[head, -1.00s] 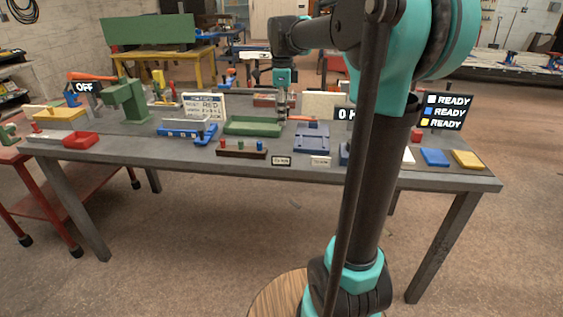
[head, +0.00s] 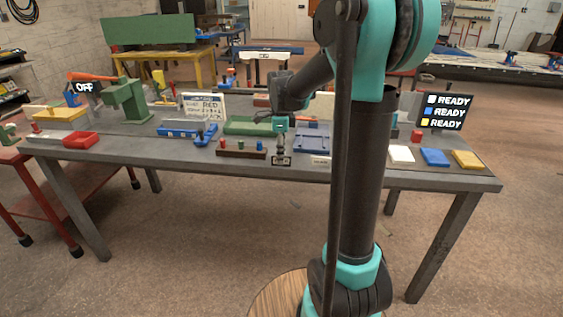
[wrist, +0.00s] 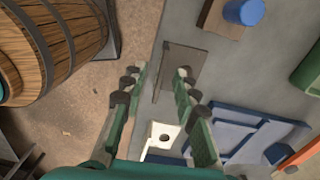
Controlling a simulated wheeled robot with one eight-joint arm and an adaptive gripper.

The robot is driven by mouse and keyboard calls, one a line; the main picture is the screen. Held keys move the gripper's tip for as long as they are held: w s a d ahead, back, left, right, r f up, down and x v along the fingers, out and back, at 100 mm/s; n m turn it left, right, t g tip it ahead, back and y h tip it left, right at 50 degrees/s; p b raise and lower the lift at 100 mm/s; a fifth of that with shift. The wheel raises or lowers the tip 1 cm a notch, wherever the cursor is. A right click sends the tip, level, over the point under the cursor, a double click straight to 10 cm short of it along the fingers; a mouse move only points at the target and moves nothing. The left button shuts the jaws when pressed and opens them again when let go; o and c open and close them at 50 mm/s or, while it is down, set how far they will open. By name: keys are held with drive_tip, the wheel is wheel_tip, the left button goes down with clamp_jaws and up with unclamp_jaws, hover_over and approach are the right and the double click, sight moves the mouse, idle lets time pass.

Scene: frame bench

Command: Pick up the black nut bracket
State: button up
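My gripper (wrist: 163,74) is open, with its two fingers wide apart and nothing held between them. In the wrist view, a dark grey-brown flat piece (wrist: 184,65) lies near the table edge, beyond and between the fingertips. I cannot tell for certain whether it is the black nut bracket. A white piece with a dark hole (wrist: 163,135) lies closer to the palm, partly hidden by the right finger.
A brown block with coloured pegs (head: 240,152) stands left of my gripper. A blue fixture (head: 313,137) is to the right and a green tray (head: 245,126) behind. White, blue (head: 435,157) and yellow pads lie at the table's right end.

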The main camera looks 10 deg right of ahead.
drive_tip(key=shift+f, duration=0.75)
drive_tip(key=shift+c, duration=0.4)
clamp_jaws()
drive_tip(key=shift+r, duration=0.1)
